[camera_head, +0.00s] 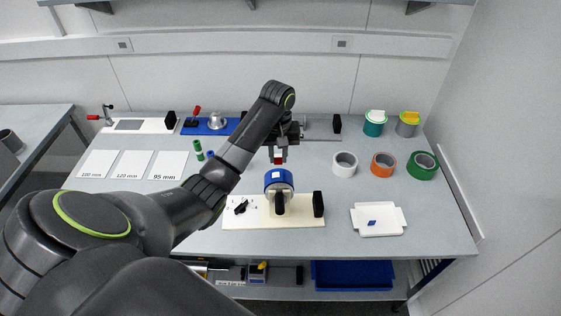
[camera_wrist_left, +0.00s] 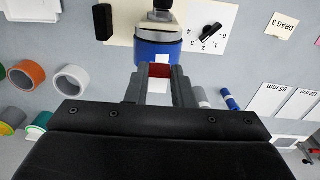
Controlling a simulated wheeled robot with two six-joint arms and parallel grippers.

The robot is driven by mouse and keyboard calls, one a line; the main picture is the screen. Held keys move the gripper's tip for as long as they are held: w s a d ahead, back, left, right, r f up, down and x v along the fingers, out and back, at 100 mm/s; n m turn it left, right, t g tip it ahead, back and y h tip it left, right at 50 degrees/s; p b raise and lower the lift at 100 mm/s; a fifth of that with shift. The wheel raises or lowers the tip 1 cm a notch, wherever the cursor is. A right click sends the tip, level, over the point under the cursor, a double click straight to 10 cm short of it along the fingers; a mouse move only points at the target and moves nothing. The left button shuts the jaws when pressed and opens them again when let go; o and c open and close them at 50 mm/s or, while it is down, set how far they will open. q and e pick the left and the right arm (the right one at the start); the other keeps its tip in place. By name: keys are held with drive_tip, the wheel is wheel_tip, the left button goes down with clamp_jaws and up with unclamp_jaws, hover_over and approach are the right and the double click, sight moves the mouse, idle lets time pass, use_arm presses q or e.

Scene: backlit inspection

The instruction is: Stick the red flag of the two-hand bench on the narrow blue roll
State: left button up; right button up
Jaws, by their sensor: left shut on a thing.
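The narrow blue roll (camera_head: 270,184) sits on a spindle on a cream board (camera_head: 300,218) at the front middle of the table. A small white patch shows on top of it. My left gripper (camera_head: 279,157) points down just behind and above the roll, shut on the red flag (camera_head: 279,161). In the left wrist view, the red flag (camera_wrist_left: 160,70) sits between the fingertips (camera_wrist_left: 159,77), with a white part nearer the camera. The blue roll (camera_wrist_left: 150,51) is right beyond it; I cannot tell whether they touch. My right gripper is not in view.
White (camera_head: 344,168), orange (camera_head: 381,168) and green (camera_head: 422,172) rolls stand at the right. White cards (camera_head: 97,164) lie at the left. A black block (camera_head: 318,204) stands on the cream board's right end.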

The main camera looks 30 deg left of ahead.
sight(280, 164)
use_arm(q)
drive_tip(key=shift+w+d+f, duration=0.15)
drive_tip(key=shift+w+d, duration=0.05)
drive_tip(key=shift+w, duration=0.05)
drive_tip(key=shift+s+a+f, duration=0.1)
drive_tip(key=shift+s+f, duration=0.05)
drive_tip(key=shift+f, duration=0.3)
wheel_tip(280, 164, down, 4)
drive_tip(key=shift+r+b, duration=0.2)
drive_tip(key=shift+b, duration=0.55)
drive_tip(key=shift+f, duration=0.55)
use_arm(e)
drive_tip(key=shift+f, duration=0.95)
use_arm(q)
drive_tip(key=shift+f, duration=0.15)
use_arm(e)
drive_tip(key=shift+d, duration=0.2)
use_arm(q)
drive_tip(key=shift+f+b, duration=0.25)
drive_tip(key=shift+b, duration=0.05)
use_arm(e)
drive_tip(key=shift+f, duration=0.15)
use_arm(q)
drive_tip(key=shift+f, duration=0.75)
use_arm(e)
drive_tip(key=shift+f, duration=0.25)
